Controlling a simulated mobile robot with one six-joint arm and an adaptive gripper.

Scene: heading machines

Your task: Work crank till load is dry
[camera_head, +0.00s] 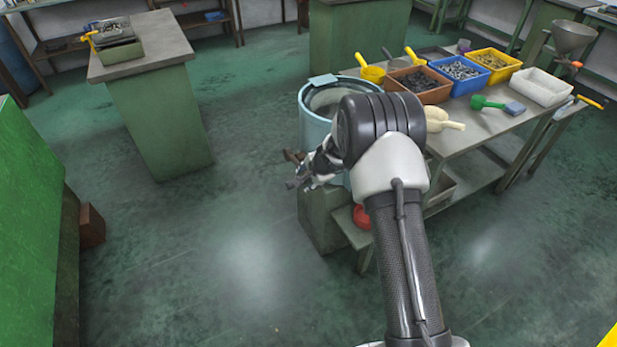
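A light blue round tub (312,128) stands on a green pedestal (322,222) in the middle of the view, partly behind my arm. Its open top shows a grey inside; any load in it cannot be made out. A small brown part (291,156), perhaps the crank's handle, sticks out at the tub's lower left. My gripper (293,184) is just below and in front of this brown part, at the tub's left side. The gripper is small and partly hidden by my wrist. I cannot tell whether it touches the brown part or whether its fingers are closed.
A workbench (480,133) at right bears a brown bin (428,95), a blue bin (466,85), a yellow bin (510,68), a white bin (548,93) and scoops. A green block (155,125) stands at left, a green panel (30,200) nearer. Floor between is clear.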

